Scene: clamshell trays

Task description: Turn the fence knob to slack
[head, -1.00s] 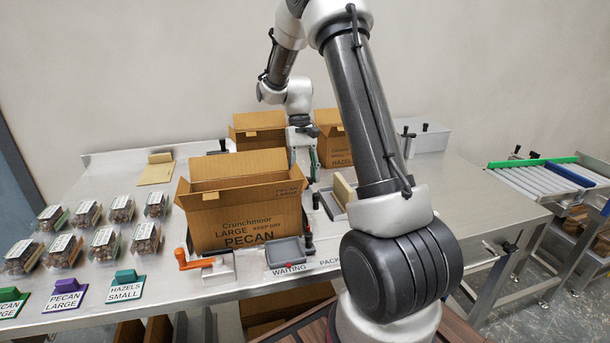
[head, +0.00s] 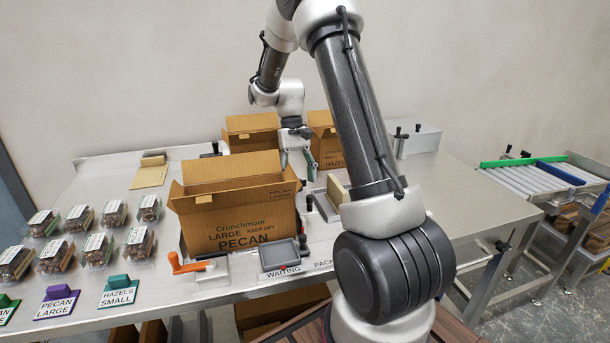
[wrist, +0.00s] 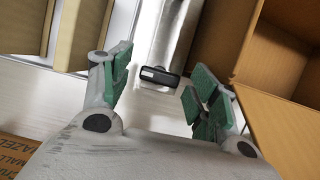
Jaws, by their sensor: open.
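My gripper (head: 298,164) is open and empty, behind the large open Crunchmoor pecan carton (head: 238,228) and in front of the back cartons. In the wrist view, its green-padded fingers (wrist: 162,88) stand apart. A black knob or handle (wrist: 158,77) with a pale mark on its face shows in the gap between them, beyond the fingertips and not gripped. It sits at the end of a grey metal part (wrist: 163,40). I cannot tell for sure which knob in the head view it is. Small black knobs show beside the carton, at its right edge (head: 308,202).
Two cartons (head: 250,130) stand at the back. An orange-handled device (head: 204,272) and a grey tray (head: 283,256) are at the front. Clamshell packs (head: 96,250) fill the left. A carton wall (wrist: 280,70) is close to the right finger.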

